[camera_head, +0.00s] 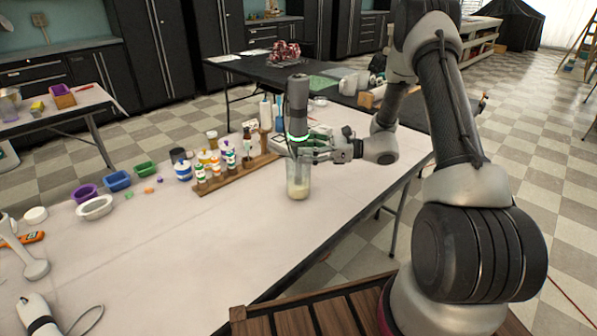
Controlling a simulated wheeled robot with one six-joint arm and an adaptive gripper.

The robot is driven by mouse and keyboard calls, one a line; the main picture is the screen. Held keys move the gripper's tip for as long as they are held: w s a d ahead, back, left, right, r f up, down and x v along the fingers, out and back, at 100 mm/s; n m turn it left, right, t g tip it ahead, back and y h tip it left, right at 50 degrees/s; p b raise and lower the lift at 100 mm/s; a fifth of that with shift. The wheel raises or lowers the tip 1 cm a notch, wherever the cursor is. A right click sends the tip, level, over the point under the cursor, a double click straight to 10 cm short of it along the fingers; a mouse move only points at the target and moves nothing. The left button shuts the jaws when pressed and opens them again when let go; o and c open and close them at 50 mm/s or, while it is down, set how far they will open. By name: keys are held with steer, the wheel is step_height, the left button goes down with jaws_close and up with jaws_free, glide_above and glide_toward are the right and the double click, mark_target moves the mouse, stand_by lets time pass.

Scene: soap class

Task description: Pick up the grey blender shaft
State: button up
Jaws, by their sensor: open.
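A grey blender shaft (24,252) with a wide rounded end lies on the white table (180,245) at the far left. My gripper (290,148) is far from it, over the right part of the table. It is open and points left at the top of a clear jar (298,188) holding a cream-coloured liquid. A dark grey upright cylinder (297,98) with a glowing green ring rises above the jar at my gripper. My gripper hides where cylinder and jar meet. I cannot tell whether the fingers touch either.
A white corded appliance (36,314) and an orange tool (24,239) lie near the shaft. Coloured bowls (117,181) stand at the left. Small bottles stand on a wooden rack (236,177) behind the jar. The table's front middle is clear.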

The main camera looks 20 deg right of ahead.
mark_target(298, 81)
steer(key=shift+x, duration=1.1)
steer(key=c, duration=1.3)
steer(key=shift+r, duration=0.15)
steer(key=shift+c, duration=1.4)
step_height(298, 81, up, 20)
steer(key=shift+f, duration=0.1)
